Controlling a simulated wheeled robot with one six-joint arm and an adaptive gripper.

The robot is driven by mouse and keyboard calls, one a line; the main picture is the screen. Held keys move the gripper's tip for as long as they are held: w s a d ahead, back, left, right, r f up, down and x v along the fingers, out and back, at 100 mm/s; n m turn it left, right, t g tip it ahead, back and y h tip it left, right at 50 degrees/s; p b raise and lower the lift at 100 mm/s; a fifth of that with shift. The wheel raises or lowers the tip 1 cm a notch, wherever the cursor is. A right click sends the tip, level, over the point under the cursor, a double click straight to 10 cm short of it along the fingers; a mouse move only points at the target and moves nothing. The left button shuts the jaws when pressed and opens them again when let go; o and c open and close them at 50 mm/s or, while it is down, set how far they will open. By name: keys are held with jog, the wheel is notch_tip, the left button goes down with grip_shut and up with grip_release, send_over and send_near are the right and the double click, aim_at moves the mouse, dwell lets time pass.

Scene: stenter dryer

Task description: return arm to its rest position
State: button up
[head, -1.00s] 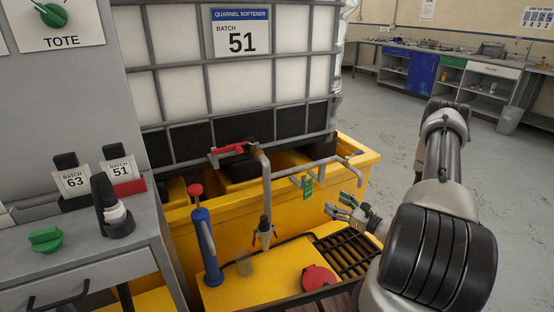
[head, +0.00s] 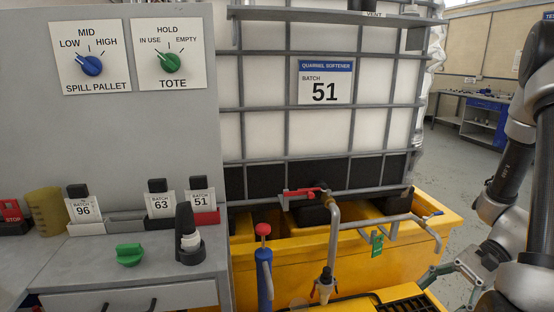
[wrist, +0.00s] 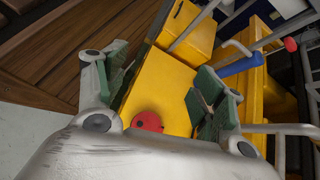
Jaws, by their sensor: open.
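My gripper (wrist: 160,95) shows in the wrist view with its two green-padded fingers spread apart and nothing between them. Beyond the fingers lies the yellow deck (wrist: 160,80) of the spill pallet, with a round red cap (wrist: 147,122) on it. In the head view my arm (head: 515,190) is folded along the right edge. Part of my gripper (head: 440,280) shows low at the right, in front of the yellow spill pallet (head: 410,245); its fingertips are not clear there.
A caged white tote (head: 385,125) marked batch 51 stands on the pallet. A valve with a red handle (head: 303,191), pipework (head: 334,240) and a blue hand pump (head: 265,280) stand in front. A grey bench (head: 60,265) is at left. Open floor (head: 462,160) lies behind at right.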

jog(key=s+d+r+n+t+h, duration=0.1)
jog(key=s+d+r+n+h, duration=0.1)
jog(key=r+n+h, duration=0.45)
jog(key=s+d+r+n+t+h, duration=0.1)
jog(key=d+r+n+h, duration=0.15)
jog(key=r, duration=0.65)
jog(key=a+r+n+t+h, duration=0.1)
jog(key=a+r+n+t, duration=0.3)
jog(key=r, duration=0.5)
jog(key=shift+s+a+t, duration=0.3)
jog(key=shift+s+a, duration=0.15)
jog(key=shift+a, duration=0.05)
jog(key=shift+r, duration=0.1)
jog(key=shift+c, duration=0.3)
